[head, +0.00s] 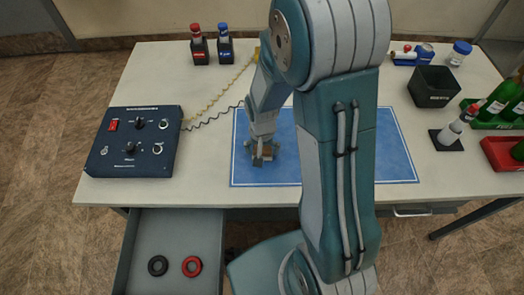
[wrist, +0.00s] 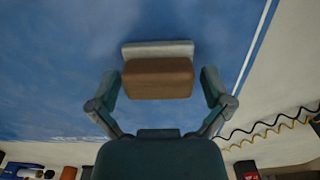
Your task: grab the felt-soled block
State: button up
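The felt-soled block (wrist: 158,80) is brown with a pale grey layer along one side. In the wrist view it lies over the blue mat (wrist: 60,85), between the two fingers of my gripper (wrist: 158,88). Gaps show between the block and both fingers, so my gripper is open around it and not touching its sides. In the head view my gripper (head: 262,152) is low over the left part of the blue mat (head: 398,150), and only a small brown bit of the block shows among the fingers.
A dark control box (head: 133,142) with cables is left of the mat. Red-capped (head: 199,45) and blue-capped (head: 225,45) bottles stand behind. A black bin (head: 433,86) and bottle trays (head: 505,152) are at right. An open drawer (head: 180,235) holds black and red rings.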

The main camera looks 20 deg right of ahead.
jog(key=c, duration=0.8)
jog(key=shift+r, duration=0.55)
notch_tip(320, 180, up, 2)
jog(key=shift+a+r, duration=0.1)
jog(key=shift+r, duration=0.15)
jog(key=s+a+r, duration=0.6)
jog(key=a, duration=0.1)
jog(key=s+a+r, duration=0.3)
jog(key=shift+a+r, duration=0.2)
jog(key=shift+a, duration=0.05)
